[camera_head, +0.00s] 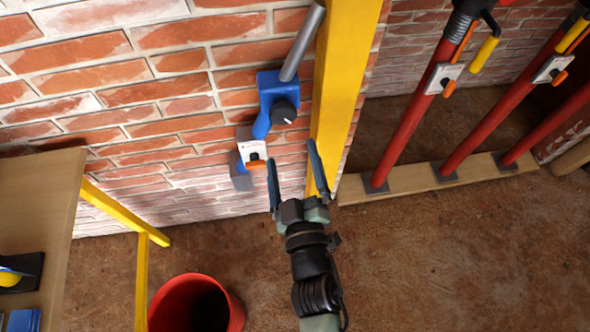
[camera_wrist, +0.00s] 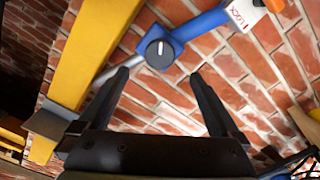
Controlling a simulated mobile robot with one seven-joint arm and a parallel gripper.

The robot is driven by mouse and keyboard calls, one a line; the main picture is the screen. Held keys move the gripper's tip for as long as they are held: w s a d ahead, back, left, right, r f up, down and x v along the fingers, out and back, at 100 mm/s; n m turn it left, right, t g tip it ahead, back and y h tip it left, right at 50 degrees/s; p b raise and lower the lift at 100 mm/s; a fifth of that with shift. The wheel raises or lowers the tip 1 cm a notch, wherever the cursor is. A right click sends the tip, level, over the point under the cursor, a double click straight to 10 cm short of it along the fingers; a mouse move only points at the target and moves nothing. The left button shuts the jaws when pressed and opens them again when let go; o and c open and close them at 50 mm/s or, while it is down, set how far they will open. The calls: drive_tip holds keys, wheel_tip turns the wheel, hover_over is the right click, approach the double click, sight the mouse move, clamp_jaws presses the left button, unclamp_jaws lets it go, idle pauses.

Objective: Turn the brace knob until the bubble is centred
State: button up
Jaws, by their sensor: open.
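The brace knob (camera_head: 283,112) is dark and round with a white mark, on a blue brace body (camera_head: 270,84) before the brick wall. In the wrist view the knob (camera_wrist: 160,54) shows just beyond and between the fingertips, its white mark nearly upright. My gripper (camera_head: 293,157) is open and empty, its fingers spread and apart from the knob. The wrist view shows both gripper fingers (camera_wrist: 160,76) pointing towards the knob. A grey tube (camera_head: 303,42) rises from the brace body beside a yellow post (camera_head: 343,80). I cannot make out a bubble in either view.
A white plate (camera_head: 247,150) with an orange lever (camera_head: 257,165) sits low on the brace; it reads LOCK in the wrist view. Red props (camera_head: 412,120) stand at right on a plank (camera_head: 410,181). A red bucket (camera_head: 180,284) and a table (camera_head: 40,195) are at left.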

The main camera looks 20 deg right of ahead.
drive_tip(key=shift+v, duration=1.7)
